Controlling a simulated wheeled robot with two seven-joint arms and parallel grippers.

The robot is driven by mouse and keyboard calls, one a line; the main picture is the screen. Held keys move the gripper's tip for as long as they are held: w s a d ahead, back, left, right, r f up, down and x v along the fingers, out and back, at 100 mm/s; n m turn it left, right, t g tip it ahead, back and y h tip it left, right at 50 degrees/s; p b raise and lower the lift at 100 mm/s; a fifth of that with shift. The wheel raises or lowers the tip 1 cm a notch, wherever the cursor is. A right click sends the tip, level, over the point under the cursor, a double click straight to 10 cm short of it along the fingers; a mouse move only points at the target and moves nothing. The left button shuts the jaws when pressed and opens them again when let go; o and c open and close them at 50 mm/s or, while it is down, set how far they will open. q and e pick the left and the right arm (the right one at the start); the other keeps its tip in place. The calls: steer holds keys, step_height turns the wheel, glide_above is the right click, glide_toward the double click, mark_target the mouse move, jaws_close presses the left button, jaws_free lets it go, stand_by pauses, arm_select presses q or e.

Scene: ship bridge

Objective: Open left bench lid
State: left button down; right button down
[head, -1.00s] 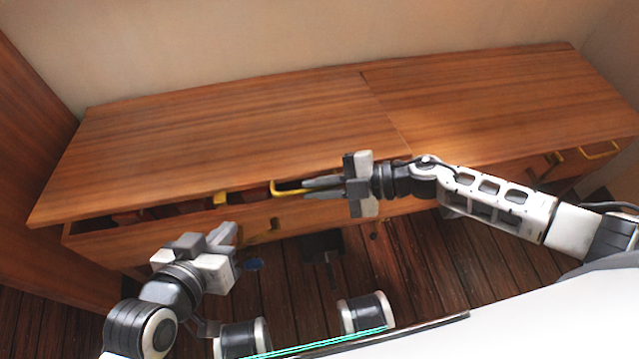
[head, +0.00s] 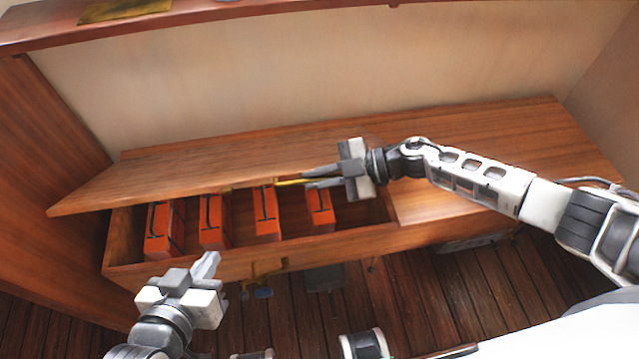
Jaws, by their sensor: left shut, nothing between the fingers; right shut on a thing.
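The left bench lid (head: 190,172) is a wooden panel tilted up at its front edge, hinged along the wall side. The bench box (head: 200,262) below it stands partly open. My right gripper (head: 312,183) is shut on the lid's yellow handle (head: 289,183) at the front edge. My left gripper (head: 213,262) is shut and empty, in front of the box and below the lid. The far inside of the box is hidden under the lid.
Several orange cases (head: 266,215) stand inside the box. The right bench lid (head: 500,150) lies flat and closed. A shelf (head: 300,10) runs along the wall above. Wooden floor (head: 420,290) lies in front.

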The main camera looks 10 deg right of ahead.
steer(key=shift+w+d+r, duration=0.1)
steer(key=shift+w+r, duration=0.25)
stand_by(0.3)
